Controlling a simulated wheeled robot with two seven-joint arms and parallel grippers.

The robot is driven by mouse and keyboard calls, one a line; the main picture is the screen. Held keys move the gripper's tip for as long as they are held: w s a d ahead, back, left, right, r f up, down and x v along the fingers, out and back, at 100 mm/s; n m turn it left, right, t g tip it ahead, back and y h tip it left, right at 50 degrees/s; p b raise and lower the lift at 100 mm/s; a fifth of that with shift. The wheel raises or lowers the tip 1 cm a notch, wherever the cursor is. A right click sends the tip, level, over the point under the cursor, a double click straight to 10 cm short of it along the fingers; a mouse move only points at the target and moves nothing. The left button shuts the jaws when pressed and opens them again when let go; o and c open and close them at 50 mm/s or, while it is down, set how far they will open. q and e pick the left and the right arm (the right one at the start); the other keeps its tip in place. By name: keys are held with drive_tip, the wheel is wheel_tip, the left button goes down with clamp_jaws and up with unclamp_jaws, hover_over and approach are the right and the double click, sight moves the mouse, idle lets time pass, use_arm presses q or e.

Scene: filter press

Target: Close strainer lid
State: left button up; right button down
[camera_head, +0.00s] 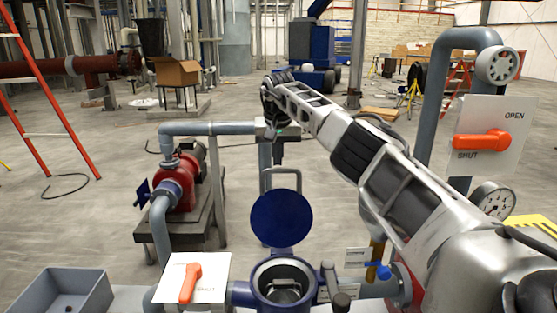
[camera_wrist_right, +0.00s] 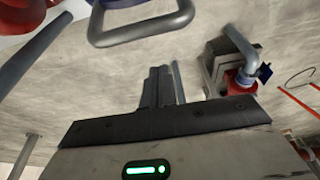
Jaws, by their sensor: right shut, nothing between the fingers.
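The strainer (camera_head: 283,288) is a blue pot with an open round mouth at the bottom middle of the head view; something grey shows inside it. Its round blue lid (camera_head: 281,218) stands open, raised upright behind the mouth. A grey loop handle (camera_head: 281,172) sticks up from the lid; it also shows at the top of the right wrist view (camera_wrist_right: 142,38). My right gripper (camera_head: 279,153) is beyond the lid and close to the handle, apart from it in the wrist view. Its fingers (camera_wrist_right: 163,86) are shut and empty. My left gripper is out of view.
Orange-handled valve plates stand left (camera_head: 190,283) and right (camera_head: 482,142) of the strainer. A grey bin (camera_head: 62,290) is at bottom left. A red pump (camera_head: 186,180) with pipes stands behind. A dark T-handle (camera_head: 336,290) is beside the strainer mouth. The floor behind is mostly open.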

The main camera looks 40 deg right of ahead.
drive_tip(key=shift+s+a+r, duration=0.1)
drive_tip(key=shift+s+a, duration=0.45)
drive_tip(key=shift+s, duration=0.2)
drive_tip(key=shift+s+a+r, duration=0.1)
drive_tip(key=shift+s+a, duration=0.4)
drive_tip(key=shift+s, duration=0.2)
drive_tip(key=shift+a, duration=0.1)
